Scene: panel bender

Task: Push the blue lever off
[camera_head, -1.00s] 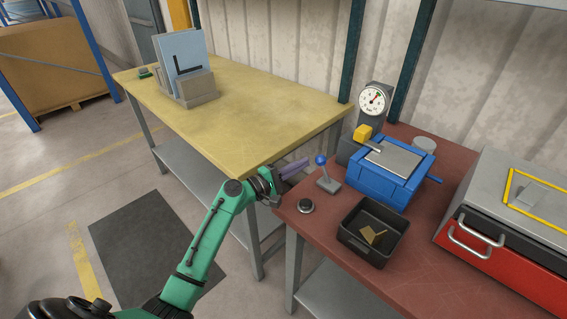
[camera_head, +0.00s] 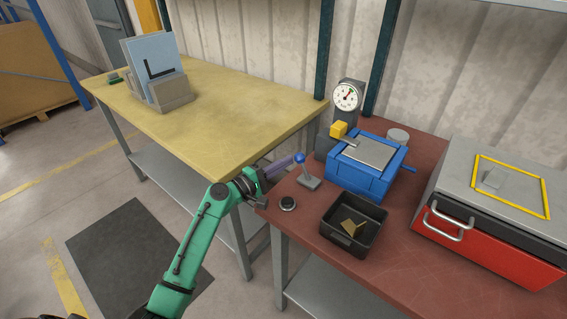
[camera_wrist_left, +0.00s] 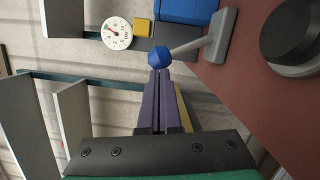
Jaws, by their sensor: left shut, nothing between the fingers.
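The blue lever's ball knob (camera_head: 299,158) tops a grey stem on a small grey base (camera_head: 309,182) on the red-brown table. The stem leans to the left in the head view. My left gripper (camera_head: 289,163), with purple fingers, is shut and empty, its tips just left of the knob. In the left wrist view the closed fingertips (camera_wrist_left: 158,76) point at the blue knob (camera_wrist_left: 158,58), very close to it; I cannot tell if they touch. The lever's grey stem (camera_wrist_left: 190,46) also shows there. My right gripper is not in view.
A black round button (camera_head: 288,203) and a black tray (camera_head: 352,226) with a brass-coloured piece stand near the lever. A blue machine (camera_head: 362,180) and a dial gauge (camera_head: 347,96) are behind. A red-and-grey box (camera_head: 492,238) is at right. A yellow-topped table (camera_head: 230,95) adjoins at left.

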